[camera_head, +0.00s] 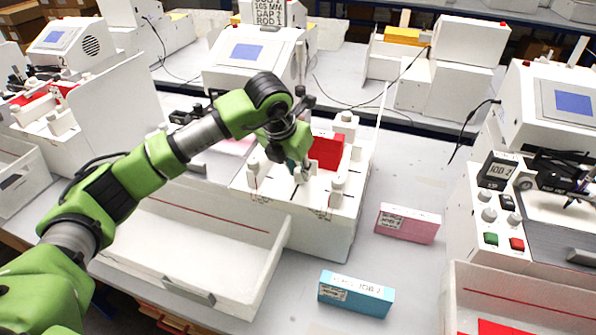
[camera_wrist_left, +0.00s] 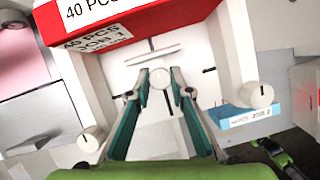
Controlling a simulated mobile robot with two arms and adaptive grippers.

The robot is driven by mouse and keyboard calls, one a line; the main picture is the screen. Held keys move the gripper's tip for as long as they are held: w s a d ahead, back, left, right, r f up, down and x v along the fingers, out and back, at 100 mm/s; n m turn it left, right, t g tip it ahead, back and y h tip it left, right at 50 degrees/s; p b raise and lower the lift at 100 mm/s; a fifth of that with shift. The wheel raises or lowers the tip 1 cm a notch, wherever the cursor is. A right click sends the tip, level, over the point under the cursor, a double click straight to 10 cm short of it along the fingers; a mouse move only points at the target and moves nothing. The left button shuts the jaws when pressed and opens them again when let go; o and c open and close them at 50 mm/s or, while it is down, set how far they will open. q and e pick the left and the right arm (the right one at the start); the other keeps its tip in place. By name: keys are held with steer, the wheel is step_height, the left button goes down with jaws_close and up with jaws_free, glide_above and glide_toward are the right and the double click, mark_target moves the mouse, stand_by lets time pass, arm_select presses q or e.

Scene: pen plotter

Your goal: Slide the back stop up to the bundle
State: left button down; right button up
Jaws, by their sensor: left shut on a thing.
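The red bundle (camera_head: 326,152), labelled 40 PCS, stands in the white feeder bed (camera_head: 266,203). In the left wrist view the red bundle (camera_wrist_left: 150,14) fills the top left. My left gripper (camera_head: 297,172) reaches down into the bed beside the bundle. In the wrist view my left gripper (camera_wrist_left: 160,77) has its two teal fingers shut on a round white knob (camera_wrist_left: 160,79). The knob sits by a thin white plate, which looks like the back stop (camera_wrist_left: 153,54). A strip of bare bed seems to lie between plate and bundle. My right gripper is not in view.
White posts with round tops (camera_head: 338,185) stand around the bed. An empty white tray (camera_head: 170,235) is in front of it. A pink box (camera_head: 408,224) and a blue box (camera_head: 356,294) lie on the table to the right. A plotter (camera_head: 560,110) stands at far right.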

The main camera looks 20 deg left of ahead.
arm_select(q)
steer(key=c, duration=2)
jaws_free()
steer(key=shift+s+r, duration=0.1)
steer(key=shift+s, duration=0.05)
steer(key=shift+o, duration=0.9)
steer(key=shift+r, duration=0.1)
steer(key=v, duration=1.1)
steer(key=shift+r, duration=0.3)
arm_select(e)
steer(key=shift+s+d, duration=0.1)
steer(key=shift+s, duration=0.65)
